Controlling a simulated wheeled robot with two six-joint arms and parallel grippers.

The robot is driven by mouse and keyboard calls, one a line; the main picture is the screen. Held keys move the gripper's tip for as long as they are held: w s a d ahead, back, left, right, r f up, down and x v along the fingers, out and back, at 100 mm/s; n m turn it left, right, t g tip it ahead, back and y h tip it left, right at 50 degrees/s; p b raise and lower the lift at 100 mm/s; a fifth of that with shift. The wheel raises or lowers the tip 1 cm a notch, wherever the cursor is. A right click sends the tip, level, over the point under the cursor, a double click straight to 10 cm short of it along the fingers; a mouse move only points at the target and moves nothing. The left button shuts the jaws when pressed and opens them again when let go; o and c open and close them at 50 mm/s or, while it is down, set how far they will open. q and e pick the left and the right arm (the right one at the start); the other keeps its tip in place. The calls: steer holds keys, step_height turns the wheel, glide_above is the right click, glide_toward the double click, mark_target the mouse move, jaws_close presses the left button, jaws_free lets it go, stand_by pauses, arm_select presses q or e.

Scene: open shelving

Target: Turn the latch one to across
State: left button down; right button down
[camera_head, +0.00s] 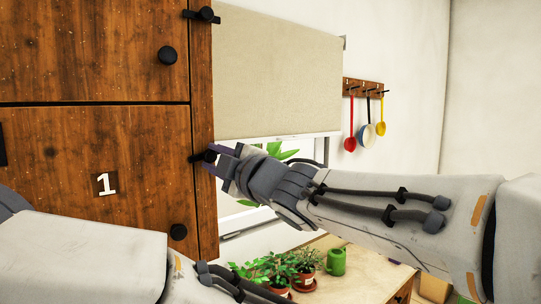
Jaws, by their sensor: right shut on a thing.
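Latch one (197,157) is a small black bar with a round knob on the right frame of the cabinet, level with the door marked 1 (148,195). Its left end reaches over the door's edge, so it looks roughly across, slightly tilted. My right gripper (213,157) comes in from the right and is shut on the latch; its fingers hide the latch's right part. My left arm (80,255) crosses the lower left, and its gripper is out of view.
Another black latch (204,15) lies across beside the upper door (80,50). Black door knobs (178,232) stick out. A beige blind (275,70) hangs behind. Potted plants (306,265) and a green watering can (336,262) stand on a wooden table (350,285) below. Utensils hang from a rack (362,87).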

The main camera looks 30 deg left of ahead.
steer(key=m, duration=0.4)
steer(key=shift+s+p, duration=0.1)
steer(key=shift+p, duration=0.2)
steer(key=shift+m, duration=0.4)
steer(key=shift+r, duration=0.1)
steer(key=shift+s+r+t, duration=0.1)
steer(key=shift+r+t, duration=0.05)
steer(key=shift+t, duration=0.15)
steer(key=c, duration=0.6)
jaws_free()
steer(key=shift+a, duration=0.1)
steer(key=b+v, duration=0.2)
steer(key=v, duration=0.8)
steer(key=shift+d+b, duration=0.25)
steer(key=shift+b, duration=0.15)
